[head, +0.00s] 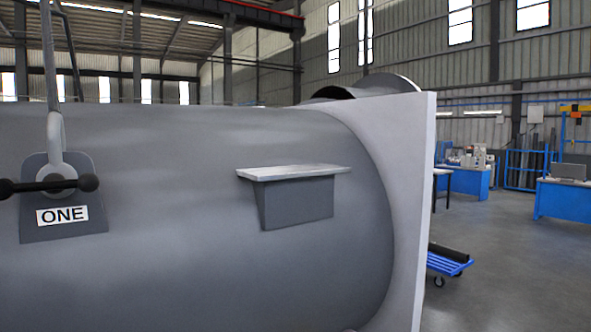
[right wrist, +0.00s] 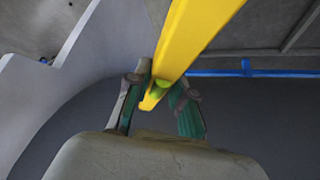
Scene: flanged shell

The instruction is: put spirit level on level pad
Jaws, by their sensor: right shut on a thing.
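The level pad (head: 293,172) is a flat, light metal shelf on a grey bracket, on the side of the large grey shell (head: 190,230) in the head view. Its top is bare. The yellow spirit level (right wrist: 198,38) shows in the right wrist view, with a green vial near its close end. My right gripper (right wrist: 160,95) is shut on the spirit level, with a green-padded finger on each side of it. The level's far end runs out of the top of the picture. Neither gripper shows in the head view.
A lug marked ONE (head: 62,200) with a shackle and dark pin sticks out of the shell at left. A pale flange plate (head: 410,200) stands at the shell's right end. A blue cart (head: 447,262) and blue benches (head: 565,197) stand beyond, with open floor between.

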